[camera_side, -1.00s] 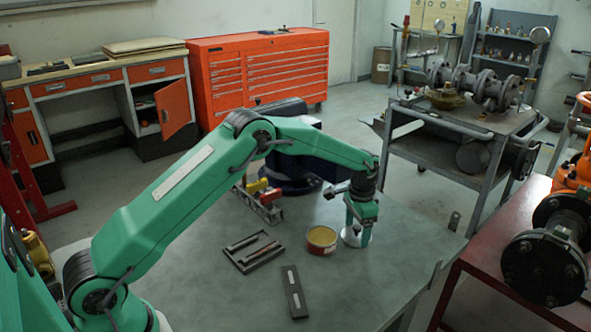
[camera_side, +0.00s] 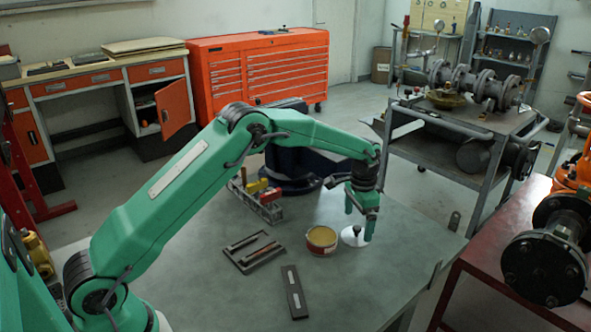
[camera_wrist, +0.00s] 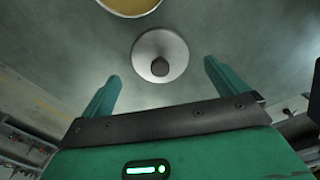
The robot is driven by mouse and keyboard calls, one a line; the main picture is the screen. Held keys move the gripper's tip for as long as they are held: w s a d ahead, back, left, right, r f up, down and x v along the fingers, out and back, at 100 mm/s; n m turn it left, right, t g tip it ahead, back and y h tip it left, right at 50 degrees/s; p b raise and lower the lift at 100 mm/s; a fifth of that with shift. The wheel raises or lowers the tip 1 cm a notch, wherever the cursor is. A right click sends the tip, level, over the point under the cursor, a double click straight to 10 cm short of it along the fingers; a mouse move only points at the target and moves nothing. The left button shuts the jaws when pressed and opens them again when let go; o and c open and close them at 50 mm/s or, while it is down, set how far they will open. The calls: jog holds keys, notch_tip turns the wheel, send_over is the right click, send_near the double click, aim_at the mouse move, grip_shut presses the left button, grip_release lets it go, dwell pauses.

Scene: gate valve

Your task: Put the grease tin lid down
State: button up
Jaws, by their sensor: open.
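The grease tin lid is a pale round disc with a dark knob (camera_side: 353,241). It lies flat on the grey-green table, just right of the open grease tin (camera_side: 321,240), which shows yellow grease inside. The lid also shows in the wrist view (camera_wrist: 160,55), knob facing up. My gripper (camera_side: 358,233) is open above the lid, its two green fingers spread and apart from the knob. In the wrist view my gripper (camera_wrist: 161,82) has the lid beyond and between its fingertips, and nothing is held. The tin's edge (camera_wrist: 130,5) shows at the top there.
A dark tray (camera_side: 252,252) with slim tools lies left of the tin. A dark flat bar (camera_side: 294,292) lies in front. A small rack with red and yellow parts (camera_side: 262,200) stands behind. The table (camera_side: 350,290) is clear at the front right.

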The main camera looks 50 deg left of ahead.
aim_at(356, 228)
notch_tip(356, 228, up, 9)
dwell(0.4)
dwell(0.5)
jog(key=s+a+r+n+t, duration=0.2)
jog(key=s+r+t, duration=0.1)
jog(key=s+r, duration=1.3)
jog(key=s+f+n+t, duration=0.1)
jog(key=s+f, duration=0.1)
jog(key=s, duration=0.8)
jog(key=s+a+f+n+t, duration=0.1)
jog(key=s+f, duration=0.1)
jog(key=s, duration=0.9)
jog(key=shift+s+n+t, duration=0.3)
